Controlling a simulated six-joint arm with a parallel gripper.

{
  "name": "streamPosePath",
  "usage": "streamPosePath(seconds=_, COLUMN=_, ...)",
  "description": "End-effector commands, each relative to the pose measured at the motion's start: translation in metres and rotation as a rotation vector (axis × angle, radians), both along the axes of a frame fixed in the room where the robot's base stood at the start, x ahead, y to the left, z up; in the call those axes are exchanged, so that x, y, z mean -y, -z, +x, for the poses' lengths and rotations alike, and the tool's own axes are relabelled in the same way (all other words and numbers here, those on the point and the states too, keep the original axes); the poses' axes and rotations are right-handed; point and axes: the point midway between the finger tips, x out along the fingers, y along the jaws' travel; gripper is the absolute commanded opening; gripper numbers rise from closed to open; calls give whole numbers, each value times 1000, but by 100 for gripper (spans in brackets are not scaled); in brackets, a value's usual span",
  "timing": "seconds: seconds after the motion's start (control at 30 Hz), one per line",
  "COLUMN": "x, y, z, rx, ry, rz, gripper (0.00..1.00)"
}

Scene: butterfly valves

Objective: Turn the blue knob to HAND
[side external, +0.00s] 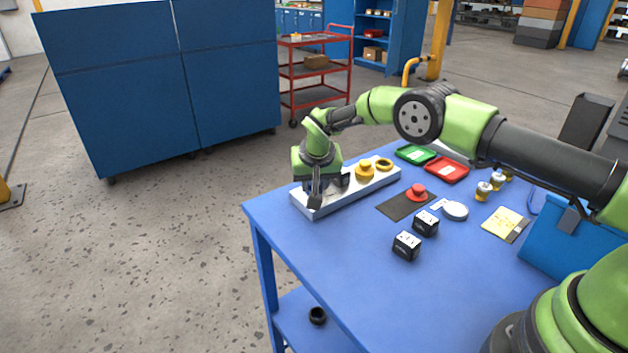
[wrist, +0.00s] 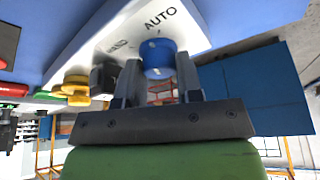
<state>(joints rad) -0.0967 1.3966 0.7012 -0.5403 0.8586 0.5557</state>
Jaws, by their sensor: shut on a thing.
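The blue knob (wrist: 157,56) sits on a white panel (wrist: 90,52) in the wrist view. The word AUTO is printed beyond it, and a second label, partly legible as HAND, lies to its left. My gripper (side external: 315,197) is over the near left end of the white panel (side external: 342,203) in the side view, pointing down. Its two fingers stand on either side of the blue knob in the wrist view, shut on it. In the side view the knob is hidden by my gripper. The knob's exact pointer direction is hard to tell.
Yellow knobs (side external: 365,171) stand farther along the panel. A red button (side external: 417,191) on a dark mat, red tray (side external: 447,169), green tray (side external: 416,153), two black boxes (side external: 407,246) and a white round lid (side external: 455,211) lie on the blue table (side external: 345,279). The table's front left is clear.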

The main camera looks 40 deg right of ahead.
Motion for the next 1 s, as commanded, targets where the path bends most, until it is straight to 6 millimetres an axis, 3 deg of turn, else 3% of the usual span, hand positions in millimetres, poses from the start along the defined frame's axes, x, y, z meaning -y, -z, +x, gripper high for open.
streamPosePath(seconds=1.0, x=5, y=-1, z=2, rx=9, ry=-908, rz=-5, gripper=10)
